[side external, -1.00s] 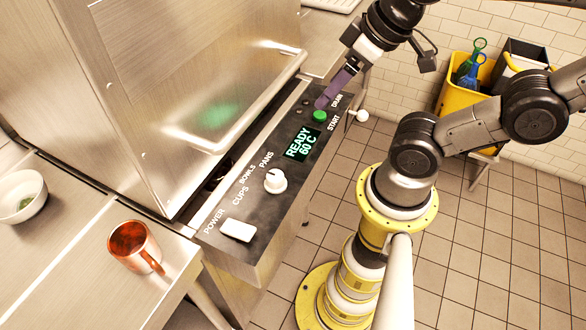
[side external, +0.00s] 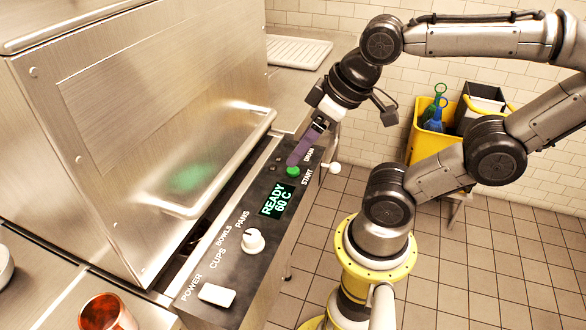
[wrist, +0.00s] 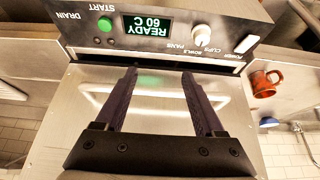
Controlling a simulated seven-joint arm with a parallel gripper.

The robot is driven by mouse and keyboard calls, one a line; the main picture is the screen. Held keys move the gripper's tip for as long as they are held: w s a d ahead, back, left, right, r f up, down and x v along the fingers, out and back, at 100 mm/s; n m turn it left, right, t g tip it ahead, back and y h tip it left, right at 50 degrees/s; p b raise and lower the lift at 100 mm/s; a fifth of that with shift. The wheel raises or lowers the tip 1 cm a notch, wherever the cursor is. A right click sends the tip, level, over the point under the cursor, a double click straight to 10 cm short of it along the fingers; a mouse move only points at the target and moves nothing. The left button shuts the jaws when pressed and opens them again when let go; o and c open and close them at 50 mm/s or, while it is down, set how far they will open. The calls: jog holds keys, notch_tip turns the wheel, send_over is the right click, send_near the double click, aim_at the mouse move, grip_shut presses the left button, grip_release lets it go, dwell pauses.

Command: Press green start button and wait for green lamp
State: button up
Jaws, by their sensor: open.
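The round green start button (side external: 292,171) sits on the dark control panel (side external: 230,272) beside the word START. It also shows at the upper left of the wrist view (wrist: 104,24). My gripper (side external: 293,162) has its purple fingers pointing down, with the tips close above the button in the side view; I cannot tell whether they touch it. In the wrist view the two fingers (wrist: 160,74) are apart with nothing between them. The display (side external: 276,201) reads READY 60 C. Small dark round indicators (side external: 275,163) sit near the button, none visibly lit.
A white knob (side external: 253,240) and white power switch (side external: 216,295) are on the same panel. The steel hood (side external: 130,130) rises behind it with a green reflection. A copper mug (side external: 103,313) stands at lower left. A yellow bucket (side external: 424,143) stands behind my arm.

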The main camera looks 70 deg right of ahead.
grip_shut()
dwell(1.5)
